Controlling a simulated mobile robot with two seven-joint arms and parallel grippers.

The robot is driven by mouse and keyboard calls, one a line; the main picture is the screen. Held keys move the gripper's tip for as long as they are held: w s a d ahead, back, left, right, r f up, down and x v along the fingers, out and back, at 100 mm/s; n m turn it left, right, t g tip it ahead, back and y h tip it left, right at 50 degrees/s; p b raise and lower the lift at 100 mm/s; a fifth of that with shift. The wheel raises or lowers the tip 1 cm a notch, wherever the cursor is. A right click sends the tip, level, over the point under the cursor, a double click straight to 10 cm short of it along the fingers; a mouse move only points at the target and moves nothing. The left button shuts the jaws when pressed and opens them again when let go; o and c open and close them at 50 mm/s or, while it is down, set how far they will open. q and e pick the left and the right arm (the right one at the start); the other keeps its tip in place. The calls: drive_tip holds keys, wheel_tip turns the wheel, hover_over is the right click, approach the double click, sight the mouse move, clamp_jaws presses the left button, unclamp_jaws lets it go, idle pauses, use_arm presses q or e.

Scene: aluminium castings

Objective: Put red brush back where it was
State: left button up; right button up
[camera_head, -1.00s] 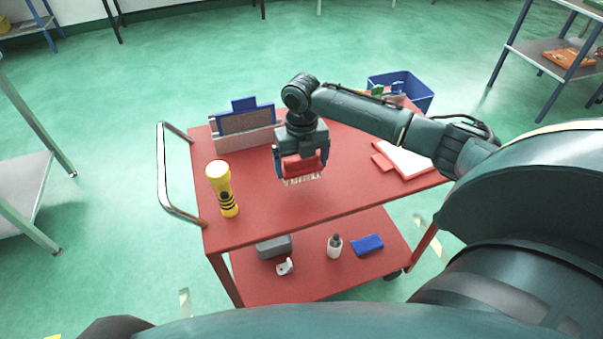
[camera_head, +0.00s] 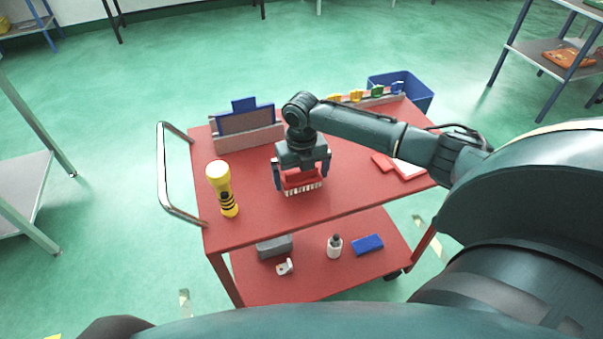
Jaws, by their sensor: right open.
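The red brush (camera_head: 303,183) with pale bristles is at the middle of the red cart's top (camera_head: 262,215), near its front edge. My right gripper (camera_head: 302,180) is over the brush, with one finger on each side of it, and its jaws are open. The brush looks to be down at the cart top, bristles toward the front; the gripper hides its upper part. My left gripper is not in view.
A yellow flashlight (camera_head: 221,188) stands at the left. A blue-and-grey holder (camera_head: 246,125) is behind. A red clipboard with paper (camera_head: 408,168) lies at right, with a rack of colored clips (camera_head: 366,98) behind. A blue bin (camera_head: 418,92) stands beyond.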

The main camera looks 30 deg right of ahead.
wheel_tip(320, 180, up, 12)
drive_tip(key=shift+r, duration=0.15)
idle(0.3)
idle(0.4)
drive_tip(key=s+a+f+m+t+y, duration=0.2)
drive_tip(key=s+a+f+m, duration=0.9)
drive_tip(key=a, duration=0.3)
drive_tip(key=s+d+m+t+h, duration=0.2)
drive_tip(key=s+d+m, duration=0.2)
drive_tip(key=s+m, duration=1.3)
drive_tip(key=w+a+f+m+t+y, duration=0.2)
drive_tip(key=w+a+f+t+y, duration=0.1)
drive_tip(key=w+a+f+t, duration=0.3)
drive_tip(key=shift+w+f+t, duration=0.3)
drive_tip(key=shift+w, duration=1)
